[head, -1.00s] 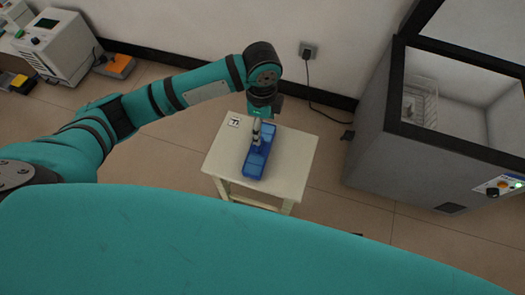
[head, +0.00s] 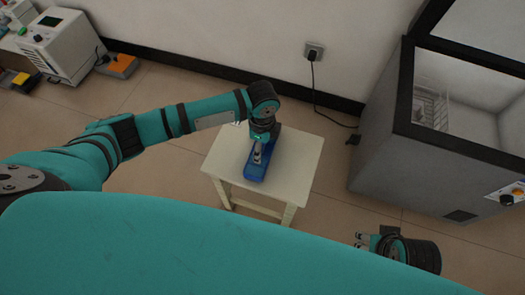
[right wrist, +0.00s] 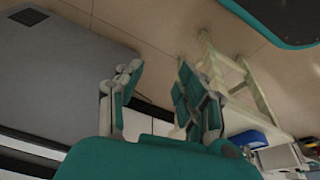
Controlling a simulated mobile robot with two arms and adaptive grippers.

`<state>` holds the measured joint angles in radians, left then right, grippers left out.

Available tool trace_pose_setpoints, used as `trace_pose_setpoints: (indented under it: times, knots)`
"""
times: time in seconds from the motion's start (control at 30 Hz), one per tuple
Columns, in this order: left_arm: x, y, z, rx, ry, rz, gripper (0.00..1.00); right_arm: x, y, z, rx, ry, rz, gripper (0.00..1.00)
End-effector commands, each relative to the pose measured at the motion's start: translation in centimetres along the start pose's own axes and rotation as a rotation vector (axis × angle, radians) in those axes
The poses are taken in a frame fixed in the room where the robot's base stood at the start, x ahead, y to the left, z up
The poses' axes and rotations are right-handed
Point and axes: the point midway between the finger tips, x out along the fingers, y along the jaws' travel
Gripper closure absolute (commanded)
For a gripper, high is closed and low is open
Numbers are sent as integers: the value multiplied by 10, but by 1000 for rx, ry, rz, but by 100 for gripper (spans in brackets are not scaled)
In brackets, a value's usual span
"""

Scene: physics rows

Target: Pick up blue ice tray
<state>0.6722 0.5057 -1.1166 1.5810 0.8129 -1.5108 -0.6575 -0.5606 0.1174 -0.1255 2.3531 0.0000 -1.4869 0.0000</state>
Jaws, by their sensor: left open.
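The blue ice tray (head: 254,172) lies on a small cream table in the head view. My left gripper (head: 257,156) points down over it, open, with its fingertips at the tray. The gripper and wrist hide part of the tray, and I cannot tell whether the fingers touch it. A blue piece of the tray (right wrist: 248,139) also shows at the lower right in the right wrist view. My right gripper (head: 359,241) is at the lower right of the head view, away from the table. Its fingers (right wrist: 158,85) stand apart and empty in the right wrist view.
The cream table (head: 301,160) has bare top around the tray. A grey cabinet (head: 385,150) with a glass front stands at the right. A wall socket (head: 314,50) with a cable is behind the table. A white device (head: 62,45) stands at the upper left.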

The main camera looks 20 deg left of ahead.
Motion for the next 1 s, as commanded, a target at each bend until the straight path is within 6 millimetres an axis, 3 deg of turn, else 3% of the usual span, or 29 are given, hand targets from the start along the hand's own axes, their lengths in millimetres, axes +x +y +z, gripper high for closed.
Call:
trace_pose_setpoints:
  times: [0.03,0.2,0.43,0.9,1.0]
  knots:
    - [9,1,-1,1,0,3,29,-6,0,0,0,7,1,62]
    - [17,1,-1,2,1,1,29,-21,1,0,1,10,2,62]
    - [17,1,-1,2,1,0,29,-22,1,0,1,10,2,62]
    - [17,1,-1,1,0,0,90,-22,1,0,1,10,2,62]
    - [17,1,-1,1,1,0,99,-22,1,0,1,10,2,62]
